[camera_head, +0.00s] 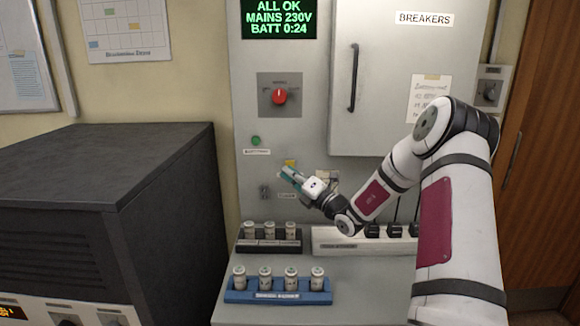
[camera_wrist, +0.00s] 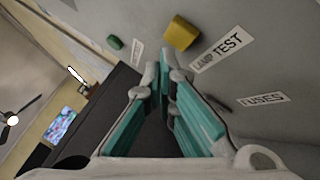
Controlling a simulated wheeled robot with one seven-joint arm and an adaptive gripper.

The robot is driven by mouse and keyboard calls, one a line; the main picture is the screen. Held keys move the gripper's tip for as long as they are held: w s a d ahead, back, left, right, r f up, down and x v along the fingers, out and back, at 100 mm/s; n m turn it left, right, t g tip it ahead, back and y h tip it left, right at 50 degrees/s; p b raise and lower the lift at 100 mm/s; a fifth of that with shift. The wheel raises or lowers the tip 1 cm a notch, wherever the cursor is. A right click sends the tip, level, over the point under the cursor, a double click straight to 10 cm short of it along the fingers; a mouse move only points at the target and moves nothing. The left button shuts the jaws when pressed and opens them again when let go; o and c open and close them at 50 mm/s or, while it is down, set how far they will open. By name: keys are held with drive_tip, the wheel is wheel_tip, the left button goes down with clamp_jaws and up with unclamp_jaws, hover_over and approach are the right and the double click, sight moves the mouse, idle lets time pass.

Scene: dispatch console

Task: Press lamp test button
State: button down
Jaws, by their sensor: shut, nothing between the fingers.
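The lamp test button is a yellow, block-like button (camera_wrist: 181,33) on the grey panel, at the top of the wrist view. A label reading "LAMP TEST" (camera_wrist: 217,53) is beside it. In the head view the yellow button (camera_head: 290,163) shows just above my gripper's tips and is partly covered. My gripper (camera_head: 286,172) has teal finger pads and reaches to the panel front from the right. In the wrist view my gripper (camera_wrist: 163,76) is shut and empty, its tips just below the button in the picture. A small gap shows there; contact cannot be told.
A green button (camera_head: 256,140) and a red rotary knob (camera_head: 280,97) are on the panel. Below stand a blue tray (camera_head: 278,297) of fuses and a dark holder (camera_head: 268,246) with more fuses. A dark cabinet (camera_head: 160,190) stands left. The breaker door (camera_head: 385,80) is closed.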

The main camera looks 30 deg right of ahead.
drive_tip(key=shift+w+d, duration=0.1)
idle(0.3)
drive_tip(key=shift+w+d, duration=0.15)
drive_tip(key=shift+w, duration=0.1)
drive_tip(key=shift+w+d, duration=0.2)
drive_tip(key=shift+w, duration=0.15)
idle(0.8)
drive_tip(key=shift+s+a+p, duration=0.45)
drive_tip(key=shift+s, duration=0.25)
drive_tip(key=shift+s+a+p, duration=0.7)
drive_tip(key=shift+s+p, duration=0.15)
drive_tip(key=shift+s, duration=0.2)
drive_tip(key=shift+s+a+p, duration=0.7)
drive_tip(key=shift+s+p, duration=0.15)
drive_tip(key=shift+s, duration=0.2)
idle(3.4)
